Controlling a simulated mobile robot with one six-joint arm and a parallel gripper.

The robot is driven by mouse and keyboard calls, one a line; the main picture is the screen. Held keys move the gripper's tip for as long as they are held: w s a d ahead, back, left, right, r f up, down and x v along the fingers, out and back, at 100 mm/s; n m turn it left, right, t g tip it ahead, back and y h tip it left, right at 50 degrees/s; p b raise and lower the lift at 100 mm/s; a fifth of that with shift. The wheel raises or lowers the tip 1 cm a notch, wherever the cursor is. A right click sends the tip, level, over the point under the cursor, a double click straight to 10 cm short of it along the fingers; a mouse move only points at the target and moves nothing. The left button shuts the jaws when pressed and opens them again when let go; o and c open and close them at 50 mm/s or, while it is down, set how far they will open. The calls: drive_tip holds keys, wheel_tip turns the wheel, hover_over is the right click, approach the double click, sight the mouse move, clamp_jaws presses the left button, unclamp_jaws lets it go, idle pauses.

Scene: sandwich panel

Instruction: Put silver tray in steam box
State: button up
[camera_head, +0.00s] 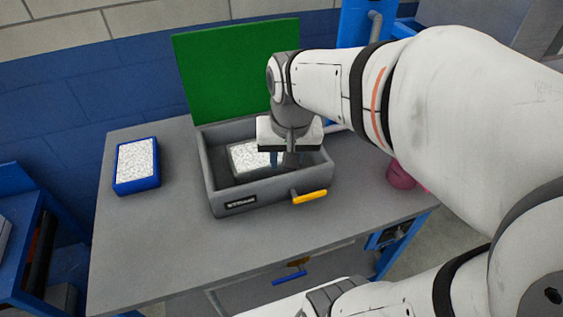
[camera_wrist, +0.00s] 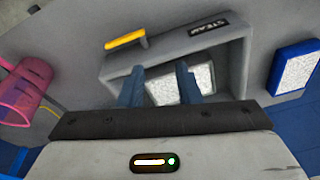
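The grey steam box (camera_head: 228,196) stands on the table with its green lid (camera_head: 235,65) raised. The silver tray (camera_head: 241,158), with white speckled contents, lies inside the box. It also shows in the wrist view (camera_wrist: 203,76), behind and between my blue fingers. My gripper (camera_head: 283,160) is over the box opening, pointing down, and partly hides the tray. In the wrist view my gripper (camera_wrist: 157,78) has its fingers spread apart. The tray extends past the right finger, and no grip on it is visible. Whether a finger touches the tray is unclear.
A blue tray (camera_head: 137,166) with similar speckled contents lies on the table left of the box. The box's yellow handle (camera_head: 310,197) sticks out in front. A pink object (camera_head: 400,175) stands to the right. The table (camera_head: 150,250) is clear at front left.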

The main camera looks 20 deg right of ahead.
drive_tip(key=s+n, duration=0.1)
drive_tip(key=s+f+n, duration=0.1)
drive_tip(key=s, duration=0.1)
drive_tip(key=s+n, duration=0.1)
drive_tip(key=s, duration=0.1)
drive_tip(key=shift+a+f, duration=0.4)
idle(0.8)
